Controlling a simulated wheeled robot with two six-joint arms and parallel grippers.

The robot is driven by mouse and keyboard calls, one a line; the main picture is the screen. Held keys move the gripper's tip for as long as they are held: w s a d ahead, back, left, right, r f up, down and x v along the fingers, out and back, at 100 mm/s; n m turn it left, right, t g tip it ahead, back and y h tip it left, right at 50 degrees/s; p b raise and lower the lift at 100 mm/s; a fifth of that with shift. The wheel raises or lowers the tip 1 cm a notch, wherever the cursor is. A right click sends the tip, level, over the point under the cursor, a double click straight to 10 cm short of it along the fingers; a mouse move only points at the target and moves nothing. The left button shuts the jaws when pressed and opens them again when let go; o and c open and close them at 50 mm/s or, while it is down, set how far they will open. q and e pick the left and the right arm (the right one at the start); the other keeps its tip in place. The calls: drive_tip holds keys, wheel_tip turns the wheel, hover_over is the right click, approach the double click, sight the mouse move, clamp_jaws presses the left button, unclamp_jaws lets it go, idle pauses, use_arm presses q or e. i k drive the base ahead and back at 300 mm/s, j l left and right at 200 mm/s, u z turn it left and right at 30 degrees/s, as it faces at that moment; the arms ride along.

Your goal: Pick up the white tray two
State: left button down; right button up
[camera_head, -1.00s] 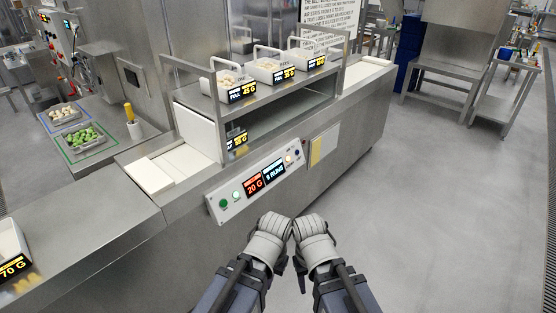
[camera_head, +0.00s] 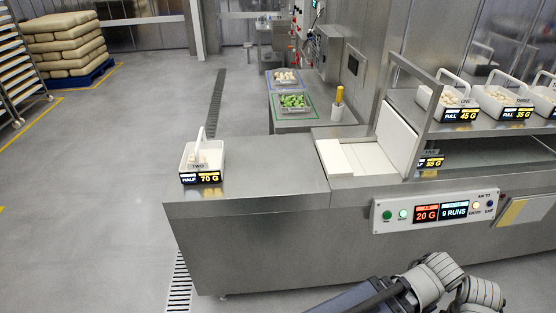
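The white tray two (camera_head: 188,160) stands upright on the left end of the steel counter (camera_head: 265,195). It has a raised white handle, a "TWO" tag and a front display reading "HALF 70 G". A little pale filling shows inside. Neither touches the tray. Their fingertips are not clear enough to show whether they are open or shut.
Other white trays, one (camera_head: 447,99) marked "FULL 45 G", stand on a raised shelf at the right. A control panel (camera_head: 440,210) is on the counter front. Food trays (camera_head: 292,103) stand on a bench behind. Open floor (camera_head: 90,210) lies left of the counter.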

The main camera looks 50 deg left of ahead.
sight(202, 162)
drive_tip(key=u, duration=2.2)
